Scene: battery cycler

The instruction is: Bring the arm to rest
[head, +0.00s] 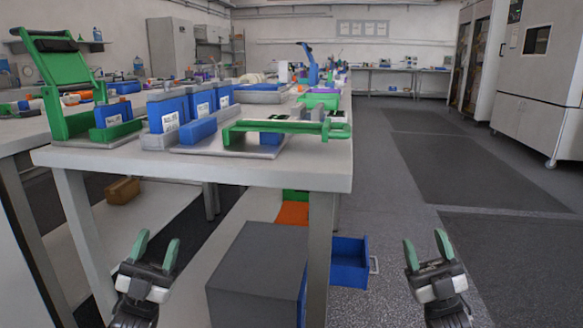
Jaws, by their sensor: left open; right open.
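My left gripper (157,247) is at the lower left of the head view. Its two green fingertips point up and stand apart, with nothing between them. It is in front of the near table's front edge and lower than the tabletop in the picture. My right gripper (426,246) is at the lower right, over the grey floor. Its green fingertips are also spread and empty. Neither gripper appears to touch anything. Most of both arms is outside the view.
A white worktable (300,176) bears blue battery blocks (167,112), a green clamp-like fixture (285,129) and a raised green frame (62,66). Below are a dark grey box (255,270) and an open blue drawer (349,262). The floor (400,215) on the right is clear.

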